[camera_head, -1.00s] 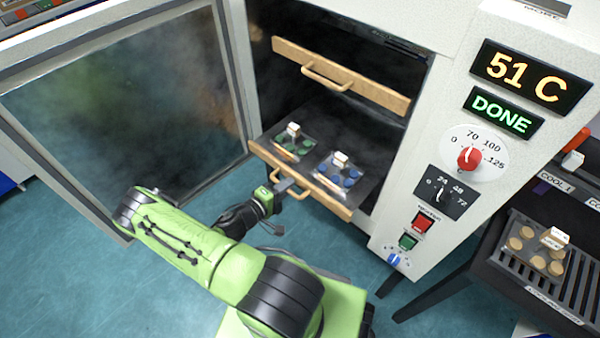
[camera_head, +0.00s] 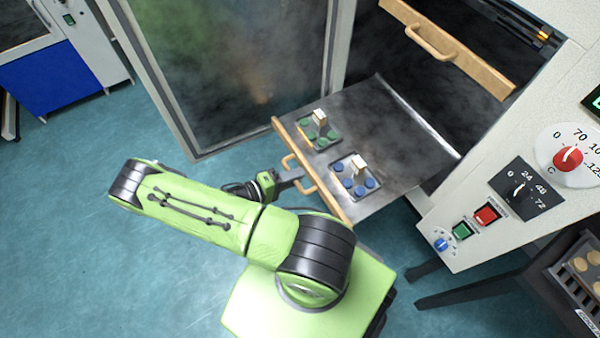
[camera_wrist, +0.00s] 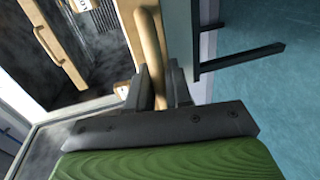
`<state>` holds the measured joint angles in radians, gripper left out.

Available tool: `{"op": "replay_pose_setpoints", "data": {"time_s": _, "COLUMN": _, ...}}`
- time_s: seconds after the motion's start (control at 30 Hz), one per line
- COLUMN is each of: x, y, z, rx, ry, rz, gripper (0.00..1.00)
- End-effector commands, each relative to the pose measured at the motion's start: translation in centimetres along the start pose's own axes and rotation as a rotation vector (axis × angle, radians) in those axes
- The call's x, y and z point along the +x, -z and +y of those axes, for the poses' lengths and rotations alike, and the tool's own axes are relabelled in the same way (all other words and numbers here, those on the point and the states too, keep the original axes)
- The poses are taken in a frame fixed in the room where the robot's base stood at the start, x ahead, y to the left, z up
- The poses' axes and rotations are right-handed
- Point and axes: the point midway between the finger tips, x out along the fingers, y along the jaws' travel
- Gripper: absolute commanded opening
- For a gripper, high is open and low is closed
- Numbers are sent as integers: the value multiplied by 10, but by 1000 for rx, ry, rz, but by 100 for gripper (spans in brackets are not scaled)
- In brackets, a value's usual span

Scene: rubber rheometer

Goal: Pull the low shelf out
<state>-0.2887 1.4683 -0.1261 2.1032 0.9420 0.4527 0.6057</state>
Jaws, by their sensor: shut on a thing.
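The low shelf (camera_head: 400,150) is a dark metal sheet with a wooden front strip, and it sticks well out of the open oven. Its wooden handle (camera_head: 300,172) is on the front strip and also shows in the wrist view (camera_wrist: 151,45). My gripper (camera_head: 296,175) is shut on this handle; in the wrist view its fingers (camera_wrist: 163,88) stand on either side of the bar. Two small trays lie on the shelf near its front: one with green pieces (camera_head: 305,133) and one with blue pieces (camera_head: 358,187), each with a white tag.
The upper shelf (camera_head: 470,65) with its wooden front stays in the oven. The open glass door (camera_head: 235,60) stands to the left of the low shelf. The control panel (camera_head: 520,190) is on the right. Teal floor (camera_head: 60,230) is free at the left.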

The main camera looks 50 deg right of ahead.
Motion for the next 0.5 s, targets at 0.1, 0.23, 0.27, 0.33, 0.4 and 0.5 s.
{"op": "replay_pose_setpoints", "data": {"time_s": 0.1, "x": -2, "y": 0, "z": -1, "rx": -1, "ry": 2, "rz": -1, "gripper": 0}}
{"op": "replay_pose_setpoints", "data": {"time_s": 0.23, "x": -3, "y": 0, "z": -1, "rx": -1, "ry": 2, "rz": -1, "gripper": 0}}
{"op": "replay_pose_setpoints", "data": {"time_s": 0.27, "x": -3, "y": 0, "z": -1, "rx": -1, "ry": 2, "rz": -1, "gripper": 0}}
{"op": "replay_pose_setpoints", "data": {"time_s": 0.33, "x": -2, "y": 0, "z": -1, "rx": -1, "ry": 2, "rz": -1, "gripper": 0}}
{"op": "replay_pose_setpoints", "data": {"time_s": 0.4, "x": -2, "y": 0, "z": -1, "rx": -1, "ry": 2, "rz": -1, "gripper": 0}}
{"op": "replay_pose_setpoints", "data": {"time_s": 0.5, "x": -2, "y": 0, "z": -1, "rx": -1, "ry": 2, "rz": 0, "gripper": 26}}
